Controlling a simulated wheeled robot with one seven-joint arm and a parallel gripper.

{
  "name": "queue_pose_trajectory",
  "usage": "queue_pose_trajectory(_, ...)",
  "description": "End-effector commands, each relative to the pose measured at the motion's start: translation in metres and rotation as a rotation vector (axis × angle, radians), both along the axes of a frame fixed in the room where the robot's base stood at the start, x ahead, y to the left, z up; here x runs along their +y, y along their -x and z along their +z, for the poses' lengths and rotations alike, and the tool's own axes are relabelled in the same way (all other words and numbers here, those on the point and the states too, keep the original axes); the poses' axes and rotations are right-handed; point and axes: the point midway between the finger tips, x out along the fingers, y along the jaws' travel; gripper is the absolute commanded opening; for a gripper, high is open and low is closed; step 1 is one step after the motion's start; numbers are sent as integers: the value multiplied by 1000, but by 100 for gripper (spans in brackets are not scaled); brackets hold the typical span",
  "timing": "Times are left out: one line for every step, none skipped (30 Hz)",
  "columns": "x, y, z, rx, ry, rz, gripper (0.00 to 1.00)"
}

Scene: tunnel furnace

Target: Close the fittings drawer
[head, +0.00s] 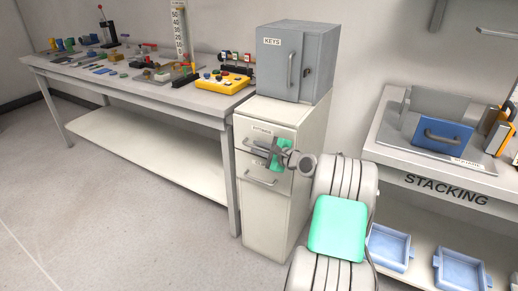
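The fittings drawer (245,126) is the upper, labelled drawer of a cream cabinet (268,222). Its front looks about level with the cabinet face; a small gap cannot be made out. Its handle is partly hidden behind my gripper (265,149). My gripper is right at the drawer front, near the handle, with my arm reaching in from the lower right. Whether the fingers touch or grasp the handle, and how far apart they are, is too small to tell.
A grey KEYS box (284,62) stands on the cabinet. A workbench (135,88) with many small items is at the left. A STACKING shelf unit (440,187) with blue bins (390,247) is at the right. The floor at front left is clear.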

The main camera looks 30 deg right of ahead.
Motion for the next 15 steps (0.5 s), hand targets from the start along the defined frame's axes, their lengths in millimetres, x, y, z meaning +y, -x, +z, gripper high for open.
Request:
queue_pose_trajectory(-2, 0, 1, -1, 3, -4, 20)
queue_pose_trajectory(-2, 0, 1, -1, 2, -5, 20)
queue_pose_trajectory(-2, 0, 1, -1, 2, -5, 20)
queue_pose_trajectory(-2, 2, 1, -2, 2, -5, 20)
queue_pose_trajectory(-3, 4, 2, -2, 2, -5, 20)
queue_pose_trajectory(-4, 8, 4, -1, 1, -6, 20)
queue_pose_trajectory(-6, 13, 6, -1, 1, -8, 20)
queue_pose_trajectory(-7, 18, 7, -1, 2, -8, 20)
queue_pose_trajectory(-7, 26, 9, -1, 1, -8, 20)
queue_pose_trajectory(-9, 32, 11, -1, 0, -8, 20)
queue_pose_trajectory(-9, 38, 12, 0, 1, -7, 20)
queue_pose_trajectory(-10, 46, 14, -1, 1, -5, 20)
queue_pose_trajectory(-11, 52, 15, 0, 0, -5, 20)
queue_pose_trajectory(-12, 57, 16, 0, 1, -4, 20)
queue_pose_trajectory(-12, 63, 17, -1, 1, -2, 20)
